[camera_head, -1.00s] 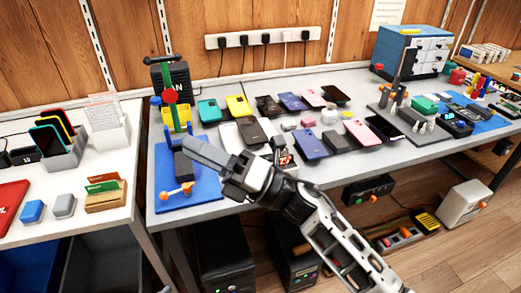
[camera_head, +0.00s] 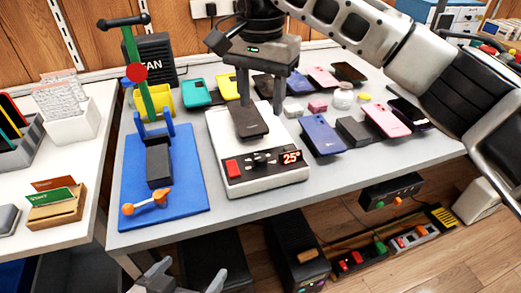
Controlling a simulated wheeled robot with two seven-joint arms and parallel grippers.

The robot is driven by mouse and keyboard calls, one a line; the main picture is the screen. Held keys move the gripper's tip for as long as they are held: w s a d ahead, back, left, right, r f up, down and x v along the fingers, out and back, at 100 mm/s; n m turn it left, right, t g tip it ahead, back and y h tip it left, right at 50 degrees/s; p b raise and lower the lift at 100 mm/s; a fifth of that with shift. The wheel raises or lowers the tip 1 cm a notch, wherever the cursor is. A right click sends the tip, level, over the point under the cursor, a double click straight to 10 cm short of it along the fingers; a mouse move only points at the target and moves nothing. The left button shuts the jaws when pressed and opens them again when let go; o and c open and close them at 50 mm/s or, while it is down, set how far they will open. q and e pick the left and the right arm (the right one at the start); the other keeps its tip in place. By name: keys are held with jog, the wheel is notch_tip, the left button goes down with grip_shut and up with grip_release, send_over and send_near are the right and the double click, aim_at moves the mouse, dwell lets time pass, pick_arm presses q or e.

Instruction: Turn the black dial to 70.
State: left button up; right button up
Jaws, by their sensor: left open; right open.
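The black dial (camera_head: 262,159) sits on the front panel of a white heating plate (camera_head: 213,128). A red switch (camera_head: 232,168) is on its left and a lit display (camera_head: 291,157) reading about 25° on its right. A dark phone (camera_head: 250,122) lies on the plate. My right gripper (camera_head: 262,101) points down over the plate, behind the dial, its two fingers apart near the phone; whether they touch it I cannot tell. My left gripper (camera_head: 180,285) is at the bottom edge, partly cut off, open and well short of the plate.
A blue press base (camera_head: 190,195) with a green post and orange handle (camera_head: 146,201) stands left of the plate. Several phones, including a blue one (camera_head: 322,134) and a pink one (camera_head: 386,120), lie to the right. The grey table (camera_head: 250,208) is clear in front of the plate.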

aim_at(261, 157)
notch_tip(261, 157, down, 13)
jog(key=shift+f, duration=0.1)
dwell(0.3)
jog(key=c, duration=1)
